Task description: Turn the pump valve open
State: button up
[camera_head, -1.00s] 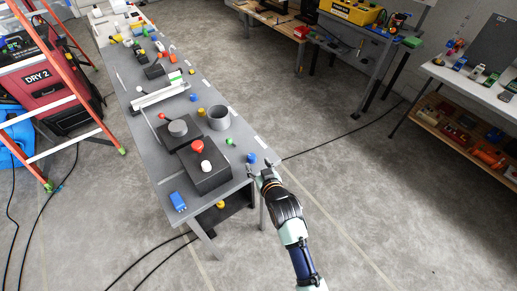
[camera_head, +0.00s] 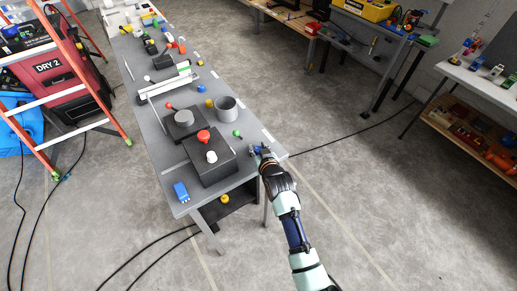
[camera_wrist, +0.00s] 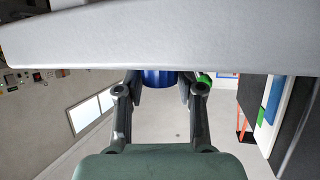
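My gripper (camera_head: 259,150) is at the right edge of the long grey table (camera_head: 160,140), beside a small blue cylinder that it partly hides in the head view. In the wrist view the blue cylinder (camera_wrist: 159,78) shows between the two fingertips, with gaps at its sides, and the fingers are apart. A small green knob (camera_head: 237,133) is close by; a green piece (camera_wrist: 205,78) shows past one finger in the wrist view. A black box (camera_head: 207,166) carries a red knob (camera_head: 204,136) and a white knob (camera_head: 212,157). I cannot tell which part is the pump valve.
A grey open cup (camera_head: 227,110), a grey disc on a dark block (camera_head: 184,118) and a blue block (camera_head: 181,192) stand on the table. An orange ladder (camera_head: 95,75) is at the left. The floor right of the table is clear except for a cable.

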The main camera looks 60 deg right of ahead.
grip_shut()
jog(key=shift+m+g, duration=0.3)
jog(key=shift+h, duration=0.3)
jog(key=shift+w+f+m+g+h+b, duration=0.1)
jog(key=shift+f+m+g+h+b, duration=0.1)
jog(key=shift+m+g+h+b, duration=0.75)
jog(key=m+g+b, duration=0.2)
jog(key=b, duration=0.1)
jog(key=shift+g, duration=0.25)
jog(key=shift+r+m+g+h+b, duration=0.15)
jog(key=shift+m+g+h+b, duration=0.2)
jog(key=shift+m+g+b, duration=0.4)
